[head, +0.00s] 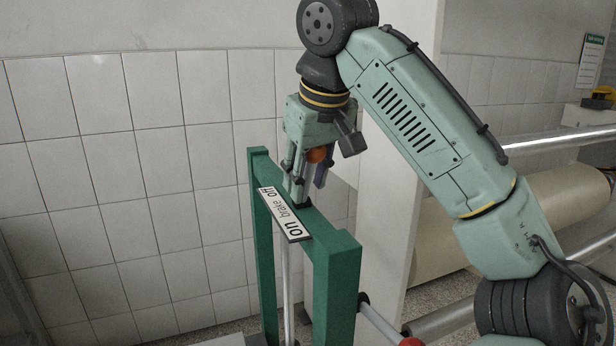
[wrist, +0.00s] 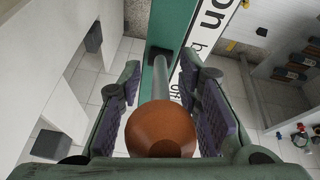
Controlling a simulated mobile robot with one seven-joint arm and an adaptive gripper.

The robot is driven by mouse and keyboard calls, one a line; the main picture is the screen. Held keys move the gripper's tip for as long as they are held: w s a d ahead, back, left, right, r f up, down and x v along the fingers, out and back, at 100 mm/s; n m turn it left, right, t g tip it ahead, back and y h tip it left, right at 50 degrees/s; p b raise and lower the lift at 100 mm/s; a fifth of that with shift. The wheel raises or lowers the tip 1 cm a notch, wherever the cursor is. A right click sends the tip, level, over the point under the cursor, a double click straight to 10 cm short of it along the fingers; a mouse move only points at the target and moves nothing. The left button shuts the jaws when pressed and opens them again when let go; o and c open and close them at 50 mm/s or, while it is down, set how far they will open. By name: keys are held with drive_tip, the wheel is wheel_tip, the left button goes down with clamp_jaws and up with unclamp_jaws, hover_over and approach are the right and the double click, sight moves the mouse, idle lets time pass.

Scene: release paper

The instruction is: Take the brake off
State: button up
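The brake lever is a grey rod (wrist: 160,85) with an orange-brown knob (wrist: 160,130) on its end. The knob also shows in the head view (head: 316,155), partly covered by the fingers. The rod runs to a dark mount on the green stand (head: 337,262). A white label (head: 283,214) reading "on brake off" lies along the stand's top bar, with "off" at the far end. My gripper (head: 308,188) points down over the lever. In the wrist view its purple-padded fingers (wrist: 160,78) stand apart on both sides of the knob and rod. I see no clear grip.
A pale roll (head: 520,225) and a shiny bar (head: 560,141) lie to the right, beyond a white post (head: 388,200). A red knob (head: 411,342) is low in front. A tiled wall stands behind; the space left of the stand is clear.

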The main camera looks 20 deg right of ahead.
drive_tip(key=shift+c, duration=0.2)
clamp_jaws()
idle(0.6)
